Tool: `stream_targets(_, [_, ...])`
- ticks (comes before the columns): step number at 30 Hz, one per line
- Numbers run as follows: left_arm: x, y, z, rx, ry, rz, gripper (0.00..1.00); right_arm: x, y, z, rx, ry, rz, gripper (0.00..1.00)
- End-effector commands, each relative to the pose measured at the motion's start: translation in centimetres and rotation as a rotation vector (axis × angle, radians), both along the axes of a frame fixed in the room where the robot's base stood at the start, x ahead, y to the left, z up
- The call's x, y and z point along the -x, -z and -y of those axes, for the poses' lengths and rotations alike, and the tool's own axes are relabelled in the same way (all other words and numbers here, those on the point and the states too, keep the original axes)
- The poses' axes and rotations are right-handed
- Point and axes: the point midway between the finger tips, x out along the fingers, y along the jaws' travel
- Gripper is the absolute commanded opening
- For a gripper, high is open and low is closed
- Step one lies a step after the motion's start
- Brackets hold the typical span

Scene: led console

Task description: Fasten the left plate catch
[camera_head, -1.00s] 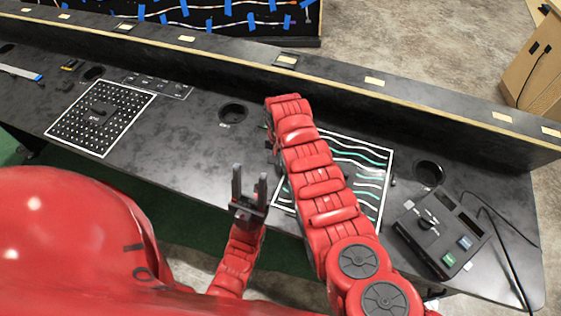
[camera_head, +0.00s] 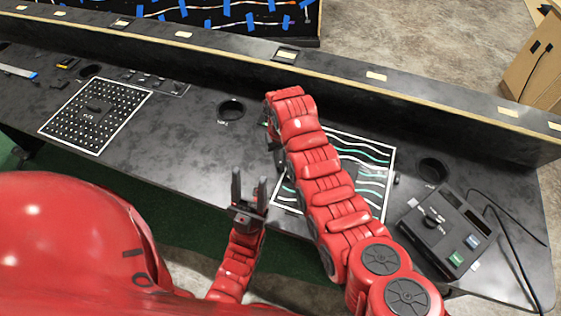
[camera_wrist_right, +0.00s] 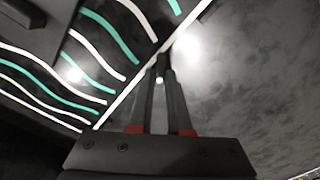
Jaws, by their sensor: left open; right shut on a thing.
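The dark plate with white and green wavy lines (camera_head: 368,150) lies in the console top, framed by a white border. It also shows in the right wrist view (camera_wrist_right: 75,75). My right arm covers its left part, and the left plate catch is hidden in the head view. My right gripper (camera_wrist_right: 162,66) is shut at the plate's white border, its fingertips close together on a small thing, apparently the left catch. The fingers mostly hide it; a small pale spot shows between them. My left gripper (camera_head: 249,188) is open and empty, in front of the console's near edge.
A dotted panel (camera_head: 66,138) lies on the left of the console (camera_head: 190,150). Round recesses (camera_head: 231,109) flank the wavy plate. A control box (camera_head: 447,228) with a knob, buttons and cables stands at the right. A raised ledge (camera_head: 330,72) runs along the back.

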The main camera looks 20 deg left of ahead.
Motion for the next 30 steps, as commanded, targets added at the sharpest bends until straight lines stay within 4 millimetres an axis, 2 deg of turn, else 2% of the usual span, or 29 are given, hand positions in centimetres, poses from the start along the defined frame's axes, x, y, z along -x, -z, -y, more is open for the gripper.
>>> stream_targets(3, [0.0, 0.8, 0.0, 0.0, 0.0, 0.0, 0.5, 0.0, 0.4, 0.1, 0.001, -0.107, -0.003, 0.0])
stream_targets(18, [0.0, 2.6, 0.0, 0.0, 0.0, 0.0, 0.5, -0.2, 0.2, 0.2, 0.0, -0.579, -0.001, 0.0])
stream_targets(30, [0.0, 3.4, 0.0, 0.0, 0.0, 0.0, 0.5, -0.3, 0.2, 0.4, 0.002, -0.862, -0.006, 0.0])
